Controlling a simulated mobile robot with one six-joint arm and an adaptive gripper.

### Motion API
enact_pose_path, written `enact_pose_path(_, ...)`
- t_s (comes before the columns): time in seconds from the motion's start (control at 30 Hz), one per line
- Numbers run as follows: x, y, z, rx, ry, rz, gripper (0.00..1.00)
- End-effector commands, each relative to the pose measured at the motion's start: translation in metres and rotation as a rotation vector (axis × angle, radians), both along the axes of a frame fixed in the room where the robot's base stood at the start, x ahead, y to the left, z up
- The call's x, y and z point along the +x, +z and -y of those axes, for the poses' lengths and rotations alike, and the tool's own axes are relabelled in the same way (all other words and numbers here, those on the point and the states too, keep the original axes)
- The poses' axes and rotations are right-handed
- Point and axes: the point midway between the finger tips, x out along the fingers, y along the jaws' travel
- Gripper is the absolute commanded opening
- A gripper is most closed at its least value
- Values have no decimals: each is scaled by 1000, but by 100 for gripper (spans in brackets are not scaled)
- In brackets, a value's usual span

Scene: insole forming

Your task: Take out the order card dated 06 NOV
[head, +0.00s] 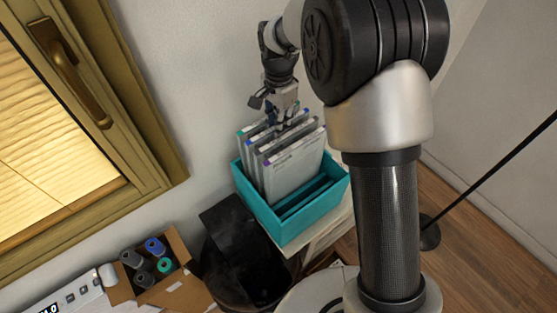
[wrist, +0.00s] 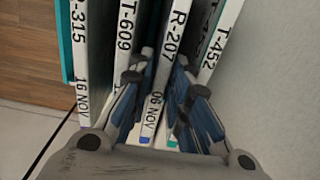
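The order card R-207 dated 06 NOV (wrist: 165,60) stands upright in the middle of the wrist view, its white labelled edge facing the camera. My gripper (wrist: 160,82) has one finger on each side of this card, with small gaps showing; it looks open around it. In the head view my gripper (head: 279,118) reaches down from above among the card tops. The cards (head: 293,168) stand in a teal box (head: 284,226). Which one is R-207 cannot be read in the head view.
Neighbouring cards are T-609 (wrist: 125,35) and one dated 16 NOV (wrist: 79,60) at left, and T-452 (wrist: 217,40) at right, all close by. The wall is beside the box. A black bin (head: 235,250) and a carton of spools (head: 158,275) stand lower left.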

Motion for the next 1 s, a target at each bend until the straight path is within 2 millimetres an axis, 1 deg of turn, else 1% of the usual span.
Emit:
enact_pose_path(0.2, 0, -35, -1, -1, 0, -4, 18)
enact_pose_path(0.33, 0, -48, -1, -1, 0, -3, 18)
enact_pose_path(0.53, 1, -47, -1, -1, 0, -1, 18)
enact_pose_path(0.8, 1, -47, -1, -1, 0, -1, 0)
enact_pose_path(1.0, 1, -47, -1, -1, 0, -1, 0)
